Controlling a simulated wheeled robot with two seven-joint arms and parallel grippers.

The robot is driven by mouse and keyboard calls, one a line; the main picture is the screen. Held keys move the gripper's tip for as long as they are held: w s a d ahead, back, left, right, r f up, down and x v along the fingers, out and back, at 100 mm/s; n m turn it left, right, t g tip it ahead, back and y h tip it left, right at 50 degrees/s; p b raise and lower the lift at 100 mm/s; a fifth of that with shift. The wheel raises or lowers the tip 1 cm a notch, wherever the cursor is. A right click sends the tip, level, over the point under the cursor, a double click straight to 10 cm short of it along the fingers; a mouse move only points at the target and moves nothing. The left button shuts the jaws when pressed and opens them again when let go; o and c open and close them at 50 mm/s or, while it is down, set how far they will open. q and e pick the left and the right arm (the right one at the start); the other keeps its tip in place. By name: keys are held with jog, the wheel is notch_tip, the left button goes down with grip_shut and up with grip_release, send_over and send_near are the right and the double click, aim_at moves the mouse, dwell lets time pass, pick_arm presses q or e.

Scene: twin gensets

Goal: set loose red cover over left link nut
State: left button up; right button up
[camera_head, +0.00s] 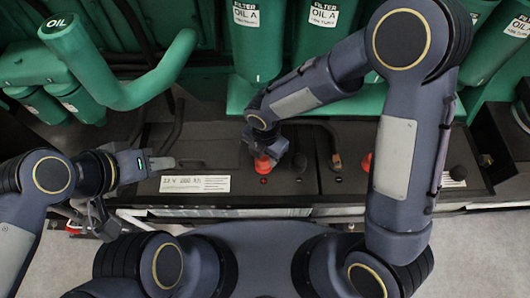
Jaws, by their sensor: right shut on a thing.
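My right gripper (276,151) reaches down over the dark battery top in the middle. It is shut on a red cover (262,164), which is low over the left battery; I cannot tell whether the cover touches anything beneath it. The left link nut cannot be made out, and the gripper and cover hide what lies under them. A second red cover (367,163) sits on the right battery, partly behind my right arm. My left gripper (163,163) is at the left end of the left battery, pointing right, and its jaw opening is not clear.
The left battery (225,156) bears a white label (195,184). A small brownish fitting (337,160) stands on the right battery (335,183). Green filter canisters (256,45) and a thick green pipe (140,90) stand behind and above. Grey floor shows at lower left.

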jog(key=shift+f+b, duration=0.55)
jog(key=shift+f, duration=0.2)
jog(key=shift+f, duration=0.1)
jog(key=o, duration=1.3)
jog(key=shift+o, duration=0.2)
jog(key=shift+r+p, duration=2.85)
jog(key=shift+r, duration=0.7)
